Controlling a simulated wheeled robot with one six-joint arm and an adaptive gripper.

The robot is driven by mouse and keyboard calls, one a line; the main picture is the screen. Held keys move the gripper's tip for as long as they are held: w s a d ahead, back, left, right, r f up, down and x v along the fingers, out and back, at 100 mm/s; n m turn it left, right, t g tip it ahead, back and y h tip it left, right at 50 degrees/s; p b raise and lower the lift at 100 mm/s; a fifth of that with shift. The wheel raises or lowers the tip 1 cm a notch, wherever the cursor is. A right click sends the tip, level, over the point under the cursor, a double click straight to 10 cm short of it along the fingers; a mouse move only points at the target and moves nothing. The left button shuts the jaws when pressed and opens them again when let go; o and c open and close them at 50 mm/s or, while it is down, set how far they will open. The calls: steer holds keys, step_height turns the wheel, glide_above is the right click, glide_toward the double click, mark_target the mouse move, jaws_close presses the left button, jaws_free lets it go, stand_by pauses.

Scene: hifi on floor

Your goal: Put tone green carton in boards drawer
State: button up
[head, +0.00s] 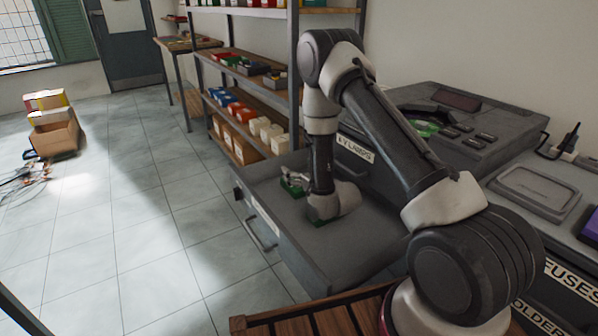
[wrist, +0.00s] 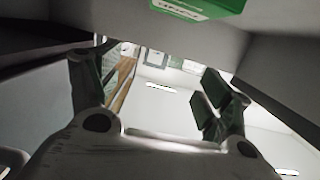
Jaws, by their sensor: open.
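In the head view a dark green patch (head: 345,219) shows under my wrist and seems to be this carton, mostly hidden. It sits in the pulled-out grey drawer (head: 275,205), whose label I cannot read. My gripper (head: 292,184) is low over the drawer, pointing sideways toward its far left edge. In the wrist view its green-padded fingers (wrist: 155,95) are wide apart with nothing between them.
A grey cabinet (head: 437,100) with labelled drawer fronts stands behind and right of the drawer. A shelf rack (head: 247,82) with coloured boxes stands beyond it. A wooden slatted surface (head: 330,322) is in front. A brown box (head: 55,138) lies far left; tiled floor between is clear.

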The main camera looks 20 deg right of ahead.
steer(key=shift+r, duration=0.15)
steer(key=v, duration=0.7)
steer(key=shift+s+r, duration=0.25)
steer(key=shift+r, duration=0.25)
steer(key=shift+s+d, duration=0.1)
